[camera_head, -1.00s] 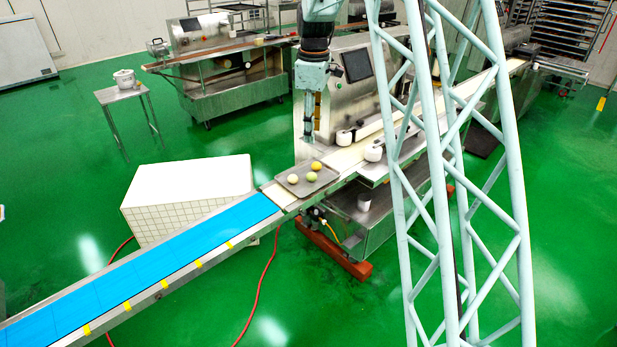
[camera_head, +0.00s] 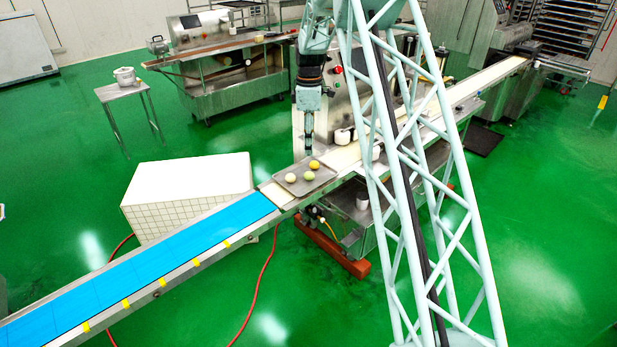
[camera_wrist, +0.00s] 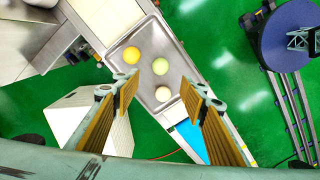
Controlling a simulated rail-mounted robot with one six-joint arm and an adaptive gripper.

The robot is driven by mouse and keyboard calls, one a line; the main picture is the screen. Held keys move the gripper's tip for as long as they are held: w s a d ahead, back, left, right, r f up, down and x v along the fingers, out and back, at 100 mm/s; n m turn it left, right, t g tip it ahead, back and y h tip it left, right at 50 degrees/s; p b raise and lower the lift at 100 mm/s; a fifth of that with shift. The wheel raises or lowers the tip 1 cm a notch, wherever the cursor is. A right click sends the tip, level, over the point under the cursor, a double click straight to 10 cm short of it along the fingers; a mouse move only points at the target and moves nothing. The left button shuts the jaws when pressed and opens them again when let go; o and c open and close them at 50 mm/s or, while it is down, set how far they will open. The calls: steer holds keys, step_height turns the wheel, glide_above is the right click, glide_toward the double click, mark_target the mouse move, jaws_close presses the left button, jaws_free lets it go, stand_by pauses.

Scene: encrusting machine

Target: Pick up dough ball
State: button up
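Three dough balls lie on a grey metal tray (camera_head: 306,187) on the conveyor: an orange one (camera_head: 314,164), a pale green one (camera_head: 309,175) and a cream one (camera_head: 290,177). In the wrist view the orange ball (camera_wrist: 132,55) is at upper left, the pale green ball (camera_wrist: 160,66) in the middle, and the cream ball (camera_wrist: 163,94) lowest, between my finger lines. My gripper (camera_wrist: 160,95) is open, with yellow-brown pads well apart and nothing between them. In the head view my gripper (camera_head: 308,150) hangs pointing down above the tray's back edge.
The encrusting machine (camera_head: 340,110) stands just behind the tray. A blue belt (camera_head: 150,260) runs off to the lower left, with a white tiled block (camera_head: 188,190) beside it. A small table (camera_head: 122,93) holds a white pot.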

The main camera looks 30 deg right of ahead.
mark_target(309, 173)
steer(key=shift+f, duration=0.1)
steer(key=shift+f+b, duration=0.65)
steer(key=shift+f, duration=3.6)
steer(key=shift+f+b, duration=0.6)
steer(key=shift+f, duration=2)
steer(key=shift+s, duration=0.1)
steer(key=shift+c, duration=0.4)
steer(key=c, duration=0.9)
